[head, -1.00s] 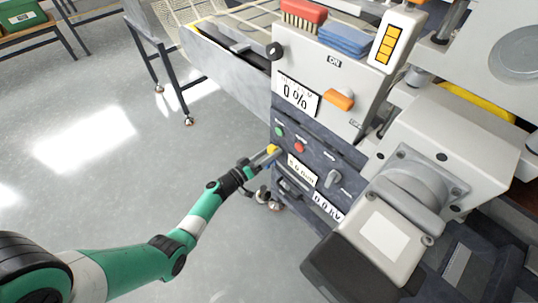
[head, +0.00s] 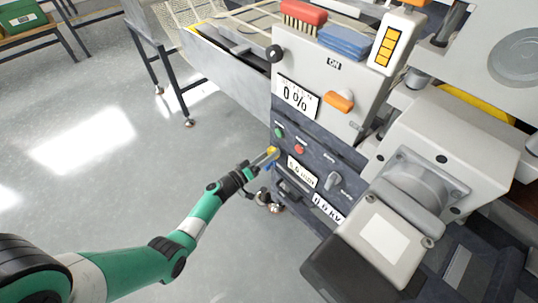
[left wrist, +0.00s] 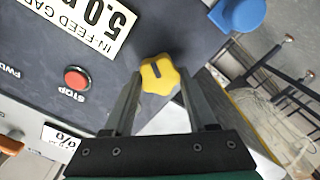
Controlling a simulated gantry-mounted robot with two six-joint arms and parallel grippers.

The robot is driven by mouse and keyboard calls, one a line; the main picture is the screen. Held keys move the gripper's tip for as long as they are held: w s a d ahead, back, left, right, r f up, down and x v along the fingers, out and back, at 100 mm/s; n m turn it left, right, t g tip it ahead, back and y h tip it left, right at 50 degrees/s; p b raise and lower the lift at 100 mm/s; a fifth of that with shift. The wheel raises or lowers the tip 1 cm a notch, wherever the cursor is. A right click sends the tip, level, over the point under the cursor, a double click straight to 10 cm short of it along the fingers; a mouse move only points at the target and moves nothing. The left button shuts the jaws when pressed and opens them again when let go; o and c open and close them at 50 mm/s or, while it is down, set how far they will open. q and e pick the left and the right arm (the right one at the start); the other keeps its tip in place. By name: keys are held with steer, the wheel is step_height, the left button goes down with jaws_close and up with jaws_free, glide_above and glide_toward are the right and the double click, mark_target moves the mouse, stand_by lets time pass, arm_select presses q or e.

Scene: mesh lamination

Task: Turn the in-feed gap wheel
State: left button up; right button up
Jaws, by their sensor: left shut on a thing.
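The in-feed gap wheel is a yellow lobed knob with a dark pointer mark (left wrist: 159,74), on the dark front panel of the machine. In the left wrist view it sits between the two fingers of my left gripper (left wrist: 157,92). The head view shows the yellow knob (head: 272,150) at the tip of my left gripper (head: 264,160). My left gripper is shut on the wheel. The in-feed gap display (left wrist: 80,22) is beside the knob and reads about 5.0, its end cut off. My right gripper is not in view.
A red stop button (left wrist: 77,79) and a green button (head: 279,132) are on the same panel. A blue knob (left wrist: 238,14) lies close to the fingers. An orange handle (head: 340,101) and a grey selector (head: 332,180) are nearby. Open floor (head: 110,190) lies to the left.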

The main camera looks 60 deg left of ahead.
arm_select(q)
steer(key=shift+f+n, duration=0.15)
steer(key=shift+n, duration=4.7)
steer(key=shift+f+n, duration=0.1)
steer(key=shift+n, duration=4.75)
steer(key=o, duration=1.4)
steer(key=shift+c, duration=0.2)
steer(key=shift+s, duration=0.1)
